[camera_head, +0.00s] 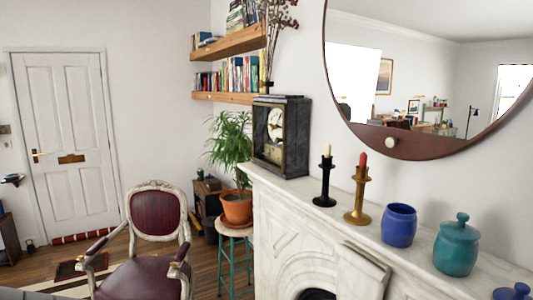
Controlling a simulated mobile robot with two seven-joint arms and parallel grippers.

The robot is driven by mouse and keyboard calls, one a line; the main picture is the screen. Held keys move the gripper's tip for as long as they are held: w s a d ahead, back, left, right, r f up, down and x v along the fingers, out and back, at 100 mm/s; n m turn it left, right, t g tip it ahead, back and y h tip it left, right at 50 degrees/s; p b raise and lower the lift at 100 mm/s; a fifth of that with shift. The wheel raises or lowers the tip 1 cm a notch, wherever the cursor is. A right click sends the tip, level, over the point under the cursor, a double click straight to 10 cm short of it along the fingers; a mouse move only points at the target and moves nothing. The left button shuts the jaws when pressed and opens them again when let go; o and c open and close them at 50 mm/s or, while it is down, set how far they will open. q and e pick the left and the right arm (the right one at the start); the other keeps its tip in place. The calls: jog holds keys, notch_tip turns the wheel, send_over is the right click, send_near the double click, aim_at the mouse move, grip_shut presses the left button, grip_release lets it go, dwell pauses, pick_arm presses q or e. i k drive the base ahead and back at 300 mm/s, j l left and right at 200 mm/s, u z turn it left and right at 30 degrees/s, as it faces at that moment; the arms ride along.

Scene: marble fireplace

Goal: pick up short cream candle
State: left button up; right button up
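The short cream candle (327,150) stands upright in a black candlestick (325,185) on the white marble mantel (310,196). It is to the right of the dark clock and left of a brass-coloured candlestick (358,200), which holds a red candle (362,161). The two candlesticks stand close together but apart. Neither of my grippers is in view.
A dark mantel clock (281,135) stands left of the candlesticks. A blue pot (398,225), a teal lidded jar (456,246) and a cut-off blue object (514,292) are to the right. A round mirror (430,80) hangs above. A chair (155,240) and potted plant (236,205) stand left.

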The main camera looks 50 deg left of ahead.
aim_at(328, 148)
jog(key=u, duration=1.25)
jog(key=i+j+z, duration=0.1)
jog(key=j, duration=0.25)
jog(key=i+j, duration=0.3)
jog(key=i+j+z, duration=0.15)
jog(key=j, duration=0.3)
